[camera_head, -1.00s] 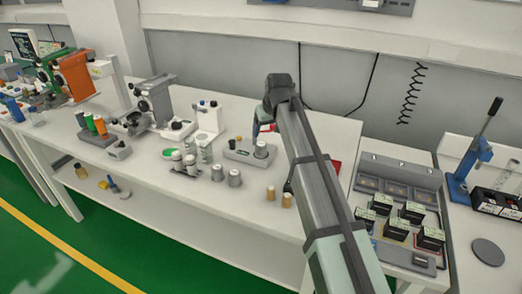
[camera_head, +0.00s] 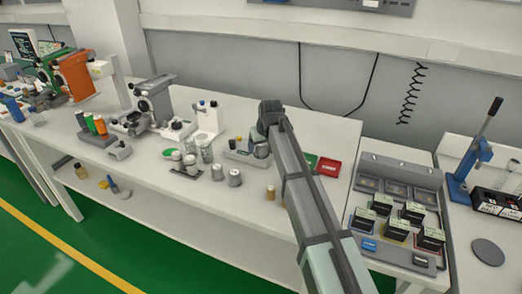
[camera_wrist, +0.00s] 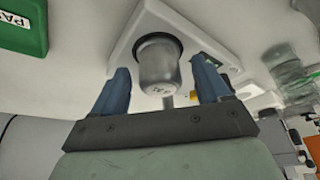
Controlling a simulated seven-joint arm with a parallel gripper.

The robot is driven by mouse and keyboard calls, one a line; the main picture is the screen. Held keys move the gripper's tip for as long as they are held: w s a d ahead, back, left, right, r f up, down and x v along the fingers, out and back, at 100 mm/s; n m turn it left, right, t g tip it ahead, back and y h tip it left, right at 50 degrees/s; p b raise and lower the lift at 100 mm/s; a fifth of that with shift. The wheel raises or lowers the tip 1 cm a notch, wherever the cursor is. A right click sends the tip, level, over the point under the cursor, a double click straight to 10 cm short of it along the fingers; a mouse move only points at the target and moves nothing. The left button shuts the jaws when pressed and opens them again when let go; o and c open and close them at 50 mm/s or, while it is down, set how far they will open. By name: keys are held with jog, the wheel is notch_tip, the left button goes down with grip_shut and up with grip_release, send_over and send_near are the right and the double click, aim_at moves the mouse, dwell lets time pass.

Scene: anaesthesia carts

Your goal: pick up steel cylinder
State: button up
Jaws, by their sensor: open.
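A steel cylinder (camera_wrist: 157,65) stands in a round dark hole of a pale holder block (camera_wrist: 122,52) in the wrist view. In the head view the cylinder (camera_head: 261,150) is partly hidden behind my arm, at the right end of the grey block (camera_head: 234,154). My gripper (camera_wrist: 160,78) is open, with one blue-grey finger on each side of the cylinder in the wrist picture. I cannot tell whether the fingers touch it or how deep they reach. In the head view the fingertips are hidden by my own wrist.
Two more metal cylinders (camera_head: 235,177) (camera_head: 217,172) stand free on the white bench, left of my arm. A brass-coloured cylinder (camera_head: 270,192) stands nearer the front edge. A red tray (camera_head: 329,167) lies right of my arm. A green box (camera_wrist: 22,28) shows in the wrist view.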

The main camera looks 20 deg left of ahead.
jog(key=shift+w+a+f, duration=0.1)
jog(key=shift+a+f, duration=0.05)
jog(key=shift+f, duration=0.25)
jog(key=shift+c, duration=0.2)
jog(key=c, duration=1.2)
notch_tip(320, 180, up, 9)
jog(key=shift+r, duration=0.55)
